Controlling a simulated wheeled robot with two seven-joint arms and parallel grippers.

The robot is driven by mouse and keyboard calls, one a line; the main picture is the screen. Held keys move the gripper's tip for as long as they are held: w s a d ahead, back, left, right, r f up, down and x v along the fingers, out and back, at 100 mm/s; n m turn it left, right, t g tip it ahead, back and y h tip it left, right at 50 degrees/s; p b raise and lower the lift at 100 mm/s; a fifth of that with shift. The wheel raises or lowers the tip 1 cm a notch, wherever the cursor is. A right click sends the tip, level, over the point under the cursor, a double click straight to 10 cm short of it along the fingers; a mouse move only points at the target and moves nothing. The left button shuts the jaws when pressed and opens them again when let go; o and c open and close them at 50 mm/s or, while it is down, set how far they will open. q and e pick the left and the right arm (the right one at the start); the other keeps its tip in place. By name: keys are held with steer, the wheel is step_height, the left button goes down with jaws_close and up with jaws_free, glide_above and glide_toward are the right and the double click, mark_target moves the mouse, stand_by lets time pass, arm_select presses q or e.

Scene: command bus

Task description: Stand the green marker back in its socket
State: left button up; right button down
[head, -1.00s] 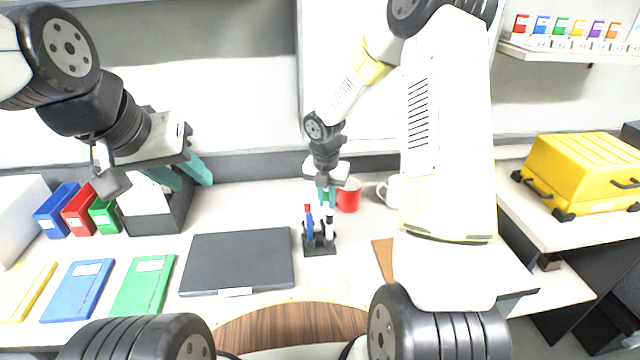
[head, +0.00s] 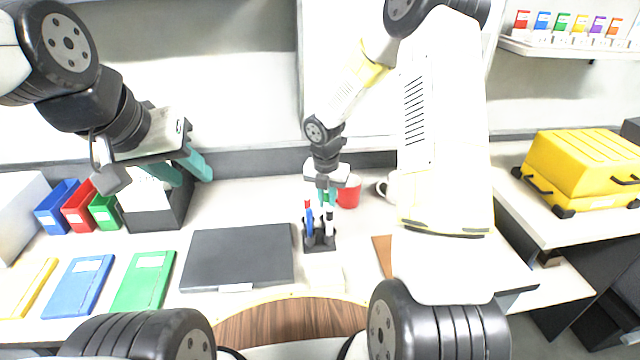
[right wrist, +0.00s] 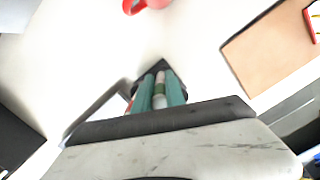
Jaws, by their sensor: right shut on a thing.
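The black marker holder (head: 320,246) stands on the desk, with a blue marker (head: 309,224), a red-topped marker and a white marker with a dark top (head: 330,228) upright in it. My right gripper (head: 327,196) points down just above and behind the holder. In the right wrist view its teal fingers are shut on the green marker (right wrist: 159,89), which shows a green band and a pale body. The fingers hide much of it, and I cannot tell whether its lower end is in a socket. My left gripper (head: 186,174) is open and empty, high at the left.
A red mug (head: 348,193) stands close behind the holder, with a white mug (head: 391,189) to its right. A closed dark laptop (head: 238,257) lies left of the holder. Coloured folders and bins fill the left side. A yellow case (head: 585,168) stands at the right.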

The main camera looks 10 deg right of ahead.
steer(key=shift+f, duration=0.35)
steer(key=c, duration=1.3)
jaws_free()
steer(key=shift+r, duration=0.1)
steer(key=r, duration=0.7)
steer(key=shift+s+a+r, duration=0.2)
steer(key=shift+s+a, duration=0.05)
steer(key=shift+s, duration=0.15)
steer(key=shift+r, duration=0.1)
